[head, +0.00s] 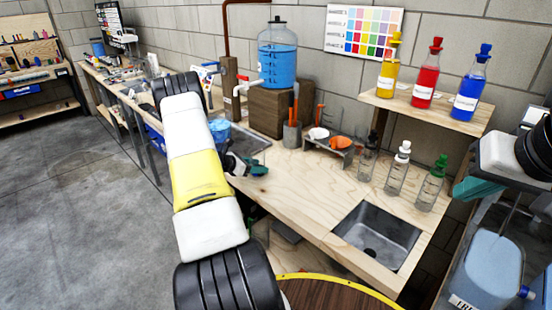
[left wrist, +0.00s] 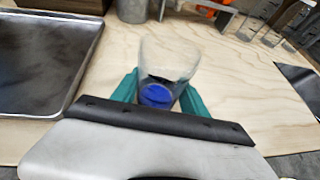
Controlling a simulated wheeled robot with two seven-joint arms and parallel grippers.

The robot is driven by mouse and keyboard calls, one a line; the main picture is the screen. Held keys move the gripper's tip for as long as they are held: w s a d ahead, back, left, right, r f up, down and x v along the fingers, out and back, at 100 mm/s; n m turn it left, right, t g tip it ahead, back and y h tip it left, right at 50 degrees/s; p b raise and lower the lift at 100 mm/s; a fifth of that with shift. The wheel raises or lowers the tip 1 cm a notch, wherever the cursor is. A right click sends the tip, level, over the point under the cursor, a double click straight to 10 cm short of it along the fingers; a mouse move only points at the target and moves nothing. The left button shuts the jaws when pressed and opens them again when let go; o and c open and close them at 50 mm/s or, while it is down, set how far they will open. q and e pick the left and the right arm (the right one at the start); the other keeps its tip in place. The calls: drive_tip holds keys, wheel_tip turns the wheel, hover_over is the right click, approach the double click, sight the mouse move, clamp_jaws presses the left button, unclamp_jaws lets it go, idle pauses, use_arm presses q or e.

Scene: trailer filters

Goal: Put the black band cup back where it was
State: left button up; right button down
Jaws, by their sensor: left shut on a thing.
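A clear cup (left wrist: 170,55) with blue in its bottom and a dark band is between the teal fingers of my left gripper (left wrist: 157,92) in the left wrist view. The left gripper is shut on it. In the head view my left gripper (head: 245,166) is low at the front edge of the wooden bench, and the cup is hard to make out there. I cannot tell whether the cup touches the bench. My right gripper (head: 472,188) shows only a teal finger at the right edge; its opening is hidden.
A metal tray (left wrist: 45,108) lies left of the cup. A blue water jar (head: 277,58) stands on a wooden block behind. A small rack (head: 330,150), several clear bottles (head: 397,170) and a sink (head: 378,236) are to the right. Bench between gripper and sink is clear.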

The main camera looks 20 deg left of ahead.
use_arm(q)
drive_tip(key=shift+f, duration=0.15)
drive_tip(key=o, duration=1.5)
drive_tip(key=shift+o, duration=0.2)
